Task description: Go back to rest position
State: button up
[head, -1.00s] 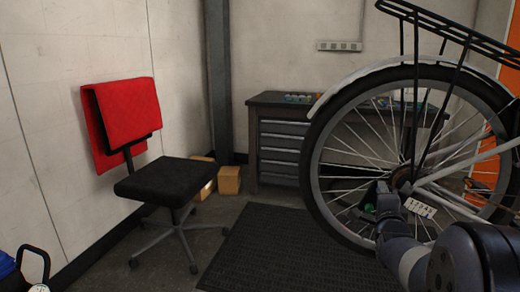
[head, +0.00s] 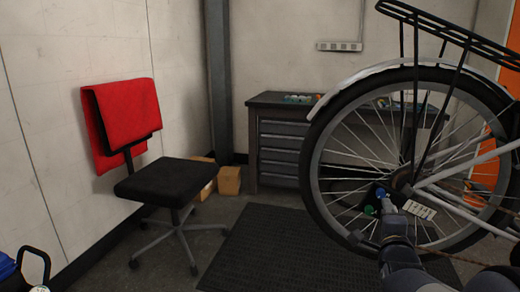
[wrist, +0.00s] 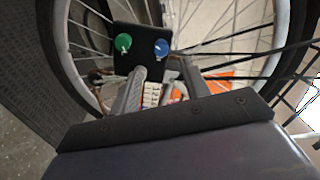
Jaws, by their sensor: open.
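My gripper (head: 388,208) is in front of the rear bike wheel (head: 318,165), near its hub. In the wrist view my gripper (wrist: 163,73) has its two fingers apart, with nothing clearly held between them. A black plate (wrist: 127,36) with a green knob (wrist: 123,43) and a blue knob (wrist: 161,47) lies just beyond the fingertips. In the head view the green knob (head: 368,210) and blue knob (head: 380,192) also show beside the gripper. I cannot tell whether a finger touches the plate.
The bike's rack (head: 450,28) and spokes are close to my arm. A black office chair (head: 165,182) with a red cloth (head: 125,110) stands left. A drawer workbench (head: 283,140) and cardboard boxes (head: 229,180) are behind. The dark floor mat (head: 270,245) is clear.

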aim_at(382, 196)
jog(key=x, duration=0.7)
jog(key=shift+w+d+b, duration=0.1)
jog(key=shift+w+b, duration=0.2)
jog(key=shift+b, duration=0.05)
jog(key=shift+s+r+n+p, duration=0.1)
jog(key=shift+n+p, duration=0.45)
jog(key=shift+n, duration=0.25)
jog(key=n+p, duration=0.2)
jog(key=n, duration=0.1)
jog(key=shift+n, duration=0.4)
jog(key=n+p, duration=0.3)
jog(key=shift+n, duration=0.4)
jog(key=n+p, duration=0.4)
jog(key=p, duration=0.1)
jog(key=n+p, duration=0.4)
jog(key=p, duration=0.1)
jog(key=shift+s+n, duration=0.1)
jog(key=shift+n, duration=0.3)
jog(key=shift+s+f, duration=0.25)
jog(key=shift+s, duration=0.25)
jog(key=shift+s+a+r, duration=0.1)
jog(key=shift+s+a, duration=0.2)
jog(key=shift+s, duration=0.3)
